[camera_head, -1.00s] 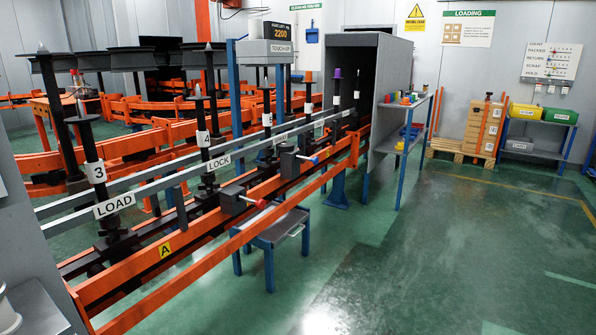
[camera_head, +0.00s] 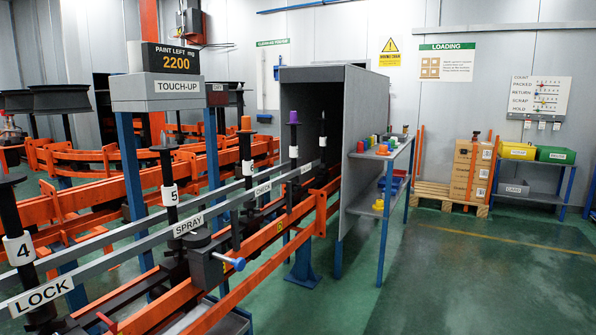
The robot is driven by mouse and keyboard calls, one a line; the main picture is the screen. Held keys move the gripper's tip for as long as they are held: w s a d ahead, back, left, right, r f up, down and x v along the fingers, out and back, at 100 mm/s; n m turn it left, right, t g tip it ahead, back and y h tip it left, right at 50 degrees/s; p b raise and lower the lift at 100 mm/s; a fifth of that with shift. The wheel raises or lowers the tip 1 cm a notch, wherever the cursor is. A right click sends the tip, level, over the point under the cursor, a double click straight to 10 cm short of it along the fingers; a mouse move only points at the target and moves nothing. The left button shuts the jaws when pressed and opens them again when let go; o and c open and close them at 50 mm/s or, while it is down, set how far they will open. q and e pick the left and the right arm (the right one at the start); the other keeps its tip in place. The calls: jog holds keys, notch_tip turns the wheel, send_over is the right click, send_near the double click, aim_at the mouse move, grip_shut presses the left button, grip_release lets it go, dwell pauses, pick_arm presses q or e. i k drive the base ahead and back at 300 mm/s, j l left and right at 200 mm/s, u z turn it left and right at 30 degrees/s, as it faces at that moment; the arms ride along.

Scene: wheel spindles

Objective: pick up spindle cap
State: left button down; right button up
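Several upright black spindles stand in a row along the orange rail. An orange cap (camera_head: 246,122) tops one spindle behind the "SPRAY" sign. A purple cap (camera_head: 294,117) tops another spindle near the grey booth. The spindle numbered 5 (camera_head: 168,170) and the one by the booth (camera_head: 323,135) end in grey pointed tips. Small coloured pieces (camera_head: 374,141), possibly caps, sit on the top shelf beside the booth; they are too small to tell apart. Neither of my grippers is in view.
The grey booth (camera_head: 365,130) spans the line's far end. A blue-legged shelf (camera_head: 384,158) stands at its right. The orange rail (camera_head: 265,262) runs along the left. Green floor at the right is open, up to a pallet of boxes (camera_head: 470,170) and a bin rack (camera_head: 535,170).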

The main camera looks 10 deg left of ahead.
aim_at(246, 122)
jog(key=i+u, duration=0.35)
jog(key=i+l+u, duration=0.5)
jog(key=i+u, duration=0.15)
jog(key=i, duration=0.1)
